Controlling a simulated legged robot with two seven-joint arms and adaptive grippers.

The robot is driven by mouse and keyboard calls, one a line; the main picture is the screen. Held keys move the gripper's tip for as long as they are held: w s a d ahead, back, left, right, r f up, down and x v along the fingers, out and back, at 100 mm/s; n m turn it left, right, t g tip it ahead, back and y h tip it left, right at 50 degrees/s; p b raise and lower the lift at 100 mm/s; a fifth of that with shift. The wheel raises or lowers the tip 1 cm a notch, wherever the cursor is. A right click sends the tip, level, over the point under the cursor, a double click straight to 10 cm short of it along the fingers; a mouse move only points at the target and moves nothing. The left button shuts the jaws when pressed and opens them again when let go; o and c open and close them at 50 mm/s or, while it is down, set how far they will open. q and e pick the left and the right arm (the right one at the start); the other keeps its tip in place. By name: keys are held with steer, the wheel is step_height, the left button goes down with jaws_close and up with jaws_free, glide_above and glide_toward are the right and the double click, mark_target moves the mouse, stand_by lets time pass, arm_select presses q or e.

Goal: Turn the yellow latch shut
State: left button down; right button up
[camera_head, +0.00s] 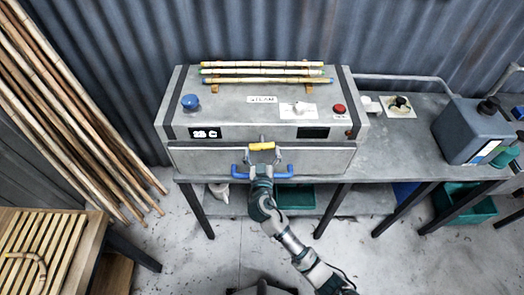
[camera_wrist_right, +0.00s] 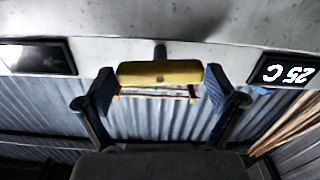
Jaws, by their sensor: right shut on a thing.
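The yellow latch (camera_head: 262,146) lies crosswise on the front of the grey steam box (camera_head: 226,107), at the upper edge of its front door (camera_head: 210,161). My right gripper (camera_head: 262,156) reaches up to it from below. In the right wrist view, the yellow latch (camera_wrist_right: 160,73) sits between the two blue-padded fingers of my right gripper (camera_wrist_right: 160,82), which are shut on its two ends. A blue handle (camera_head: 283,173) on the door shows on both sides of my right wrist, which hides its middle. My left gripper is out of view.
Bamboo poles (camera_head: 262,71) lie on top of the box, beside a blue knob (camera_head: 190,102) and a red button (camera_head: 338,109). A temperature display (camera_head: 205,133) reads 25 C. A grey tank (camera_head: 470,130) stands on the bench at right. Long poles (camera_head: 75,105) lean at left.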

steer(key=n+p, duration=0.1)
steer(key=n, duration=0.3)
steer(key=shift+r, duration=0.1)
steer(key=n+p, duration=0.1)
steer(key=n, duration=0.3)
steer(key=shift+n+p, duration=0.4)
steer(key=n+p, duration=0.2)
steer(key=n, duration=0.2)
steer(key=shift+f+n+p, duration=0.2)
steer(key=shift+n+p, duration=0.65)
steer(key=shift+n, duration=1.15)
steer(key=shift+s, duration=0.1)
steer(key=shift+f, duration=0.1)
steer(key=o, duration=0.8)
